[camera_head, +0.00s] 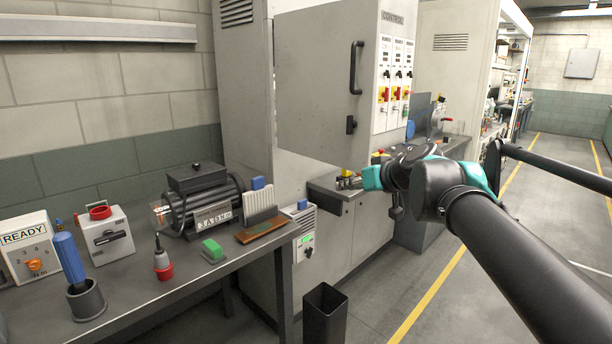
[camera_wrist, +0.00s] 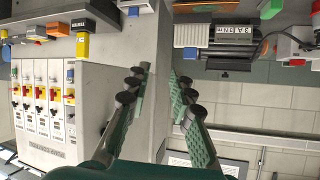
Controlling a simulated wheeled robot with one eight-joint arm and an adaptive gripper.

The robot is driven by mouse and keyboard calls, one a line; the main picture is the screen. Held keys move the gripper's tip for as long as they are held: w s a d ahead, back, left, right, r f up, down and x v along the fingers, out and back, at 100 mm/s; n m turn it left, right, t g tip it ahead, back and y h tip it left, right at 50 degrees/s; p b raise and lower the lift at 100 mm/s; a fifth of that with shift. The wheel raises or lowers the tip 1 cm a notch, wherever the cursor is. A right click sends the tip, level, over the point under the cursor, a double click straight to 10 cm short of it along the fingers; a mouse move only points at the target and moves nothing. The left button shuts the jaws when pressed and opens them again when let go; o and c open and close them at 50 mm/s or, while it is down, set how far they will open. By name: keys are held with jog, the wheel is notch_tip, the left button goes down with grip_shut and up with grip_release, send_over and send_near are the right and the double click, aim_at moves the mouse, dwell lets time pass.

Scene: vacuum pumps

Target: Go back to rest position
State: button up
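My arm reaches in from the lower right in the head view, its dark and teal wrist (camera_head: 440,185) raised in front of the grey counter (camera_head: 345,192). In the wrist view, which is upside down, my gripper (camera_wrist: 158,76) is open. Its two green-padded fingers stand apart with nothing between them, and the grey cabinet wall shows behind the gap. In the head view I cannot clearly make out the fingers. The dark pump motor (camera_head: 200,205) stands on the left bench, apart from my gripper; it also shows in the wrist view (camera_wrist: 228,45).
The left bench (camera_head: 150,300) holds a READY box (camera_head: 28,245), a blue-handled tool (camera_head: 70,258), a green block (camera_head: 212,248) and a brown tray (camera_head: 266,230). A tall control cabinet (camera_head: 325,85) stands behind. A black bin (camera_head: 325,315) is on the floor. The right aisle looks free.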

jog(key=s+d+f+m+g+h, duration=0.1)
jog(key=s+f+g, duration=0.15)
jog(key=f, duration=0.85)
jog(key=s+d+f+m+g+h, duration=0.1)
jog(key=s+f+g+h, duration=0.15)
jog(key=f, duration=0.75)
jog(key=s+d+f+m+g+h, duration=0.1)
jog(key=s+d+f+m+h, duration=0.1)
jog(key=s+d+f, duration=0.4)
notch_tip(320, 180, down, 6)
jog(key=s, duration=0.3)
jog(key=shift+g+h, duration=0.35)
jog(key=shift+g, duration=0.05)
jog(key=shift+w+r, duration=0.1)
jog(key=shift+w, duration=0.05)
